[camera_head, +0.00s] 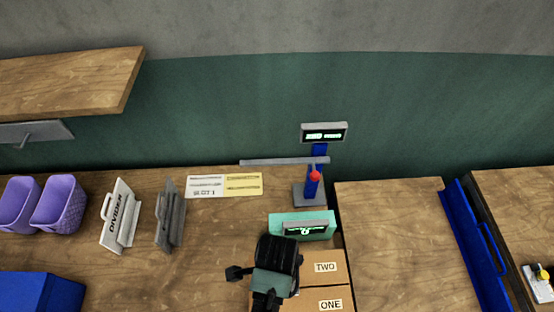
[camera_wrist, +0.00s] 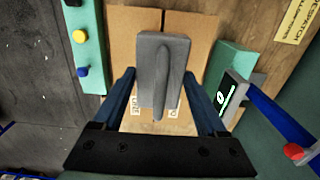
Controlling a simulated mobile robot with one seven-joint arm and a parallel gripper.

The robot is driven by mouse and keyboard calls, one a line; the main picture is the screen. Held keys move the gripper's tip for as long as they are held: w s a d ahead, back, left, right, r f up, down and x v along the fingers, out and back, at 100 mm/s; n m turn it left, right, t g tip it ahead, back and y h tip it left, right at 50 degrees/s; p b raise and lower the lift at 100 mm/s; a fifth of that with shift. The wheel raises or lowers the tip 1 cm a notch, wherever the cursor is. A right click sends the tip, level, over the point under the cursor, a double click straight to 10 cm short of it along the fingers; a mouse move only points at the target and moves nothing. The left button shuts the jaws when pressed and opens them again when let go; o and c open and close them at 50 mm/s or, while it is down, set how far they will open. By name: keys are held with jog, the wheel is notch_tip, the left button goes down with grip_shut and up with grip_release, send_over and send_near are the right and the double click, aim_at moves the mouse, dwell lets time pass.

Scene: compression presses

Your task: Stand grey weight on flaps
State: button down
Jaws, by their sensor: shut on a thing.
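The grey weight (camera_wrist: 155,55) is a grey block with a raised bar handle, between my gripper's two blue fingers in the wrist view. My gripper (camera_wrist: 160,78) is shut on it. Below it lie the brown cardboard flaps (camera_wrist: 125,22), with labels partly covered by the weight. In the head view the flaps (camera_head: 330,283) read TWO and ONE, and my gripper (camera_head: 270,285) is over their left side. The weight is hidden there behind my wrist. I cannot tell whether the weight touches the flaps.
A teal unit with a lit display (camera_head: 303,228) stands just behind the flaps. A blue press post with a red knob (camera_head: 313,185) rises behind it. A white divider (camera_head: 118,218) and a grey handled plate (camera_head: 170,215) stand left. Purple bins (camera_head: 58,205) are at far left.

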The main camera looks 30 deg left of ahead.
jog(key=shift+w, duration=0.1)
jog(key=shift+f, duration=0.75)
jog(key=shift+f+b, duration=1.2)
jog(key=shift+f, duration=1.05)
jog(key=shift+f+b, duration=0.35)
jog(key=shift+f, duration=0.3)
jog(key=shift+c, duration=1.3)
grip_release()
jog(key=shift+o, duration=1.3)
notch_tip(320, 180, up, 13)
jog(key=shift+b, duration=0.6)
